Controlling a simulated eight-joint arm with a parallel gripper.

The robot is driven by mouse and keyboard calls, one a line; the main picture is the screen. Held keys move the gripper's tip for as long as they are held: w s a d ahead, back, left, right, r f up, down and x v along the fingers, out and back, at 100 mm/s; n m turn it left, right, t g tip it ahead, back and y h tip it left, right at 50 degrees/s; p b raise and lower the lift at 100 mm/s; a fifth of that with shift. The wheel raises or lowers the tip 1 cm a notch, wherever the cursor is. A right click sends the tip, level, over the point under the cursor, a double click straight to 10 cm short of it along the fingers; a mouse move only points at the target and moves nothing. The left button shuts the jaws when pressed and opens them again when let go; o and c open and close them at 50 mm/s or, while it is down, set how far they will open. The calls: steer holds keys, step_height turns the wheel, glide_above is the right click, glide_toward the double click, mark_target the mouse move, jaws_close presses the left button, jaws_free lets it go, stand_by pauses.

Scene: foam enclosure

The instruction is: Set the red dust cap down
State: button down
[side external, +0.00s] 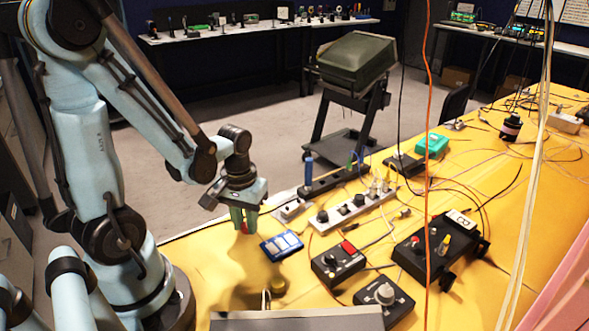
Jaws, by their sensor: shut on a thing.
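The red dust cap (244,228) shows as a small red spot at the tips of my gripper (243,224). My gripper points down with its greenish fingers shut on the cap. It is above the yellow bench top (215,262), near the bench's left edge. A blue-and-white block (281,246) lies just to the right of it. Most of the cap is hidden between the fingers, and I cannot tell how high it is above the bench.
Black control boxes (338,264) and (384,297) stand to the right, with a larger one (440,248) beyond. A grey strip with knobs (350,208) lies behind. Cables (428,130) hang at the right. A grey panel edge (300,319) is in front. Yellow surface left of the block is fairly clear.

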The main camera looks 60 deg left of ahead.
steer(key=shift+f, duration=0.2)
steer(key=c, duration=0.9)
jaws_free()
steer(key=shift+r, duration=0.1)
steer(key=shift+r, duration=5.9)
steer(key=w+d+m+t, duration=0.2)
steer(key=w+d+r+m+t, duration=0.1)
steer(key=w+d+m+t, duration=0.1)
steer(key=d, duration=0.1)
steer(key=w+d+m+t, duration=0.1)
steer(key=d+m+t, duration=0.2)
steer(key=shift+w+d+r, duration=0.15)
steer(key=shift+w+r, duration=0.2)
steer(key=shift+w, duration=0.05)
